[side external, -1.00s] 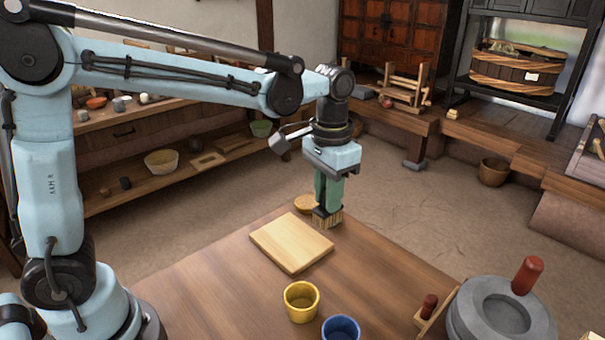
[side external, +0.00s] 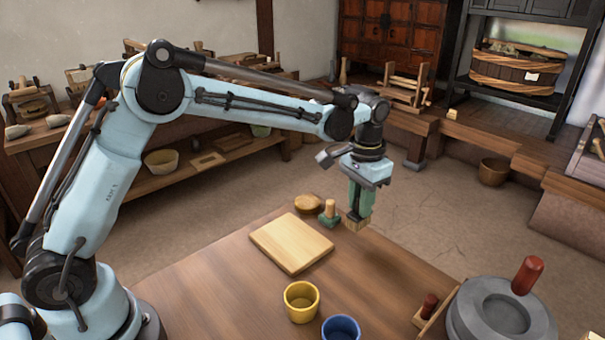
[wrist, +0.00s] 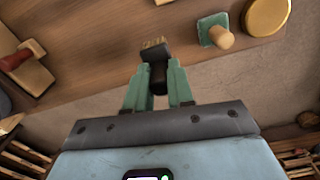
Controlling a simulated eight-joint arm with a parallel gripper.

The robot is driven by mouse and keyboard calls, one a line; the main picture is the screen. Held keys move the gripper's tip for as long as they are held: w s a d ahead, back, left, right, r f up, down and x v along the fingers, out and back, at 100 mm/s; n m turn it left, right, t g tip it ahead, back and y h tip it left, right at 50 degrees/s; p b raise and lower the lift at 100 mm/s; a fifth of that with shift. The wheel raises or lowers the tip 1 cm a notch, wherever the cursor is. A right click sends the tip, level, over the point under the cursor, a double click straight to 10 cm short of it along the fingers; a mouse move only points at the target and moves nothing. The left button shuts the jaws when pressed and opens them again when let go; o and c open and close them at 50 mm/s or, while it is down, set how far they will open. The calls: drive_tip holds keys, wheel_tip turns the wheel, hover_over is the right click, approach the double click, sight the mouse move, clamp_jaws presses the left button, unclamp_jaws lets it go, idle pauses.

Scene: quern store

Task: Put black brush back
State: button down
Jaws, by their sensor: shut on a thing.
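The black brush (wrist: 156,70) is between the fingers of my gripper (wrist: 158,88) in the wrist view, its tan bristles pointing away from the palm. In the side view my gripper (side external: 359,207) is shut on the brush (side external: 355,221) by its dark body, with the bristles downward near the table's far right edge. I cannot tell whether the bristles touch the table. A green block with a wooden knob (side external: 328,214) stands on the table just left of my gripper. It also shows in the wrist view (wrist: 214,32).
On the table (side external: 215,290) are a pale board (side external: 291,243), a round wooden piece (side external: 308,204), a yellow cup (side external: 301,302), a blue cup (side external: 341,328) and a stone quern (side external: 500,312) with a red handle. The middle right of the table is clear.

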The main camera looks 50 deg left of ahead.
drive_tip(key=shift+w+a+f, duration=0.25)
drive_tip(key=shift+a+f, duration=0.05)
drive_tip(key=shift+f, duration=1.9)
drive_tip(key=shift+f, duration=0.15)
drive_tip(key=c, duration=1)
unclamp_jaws()
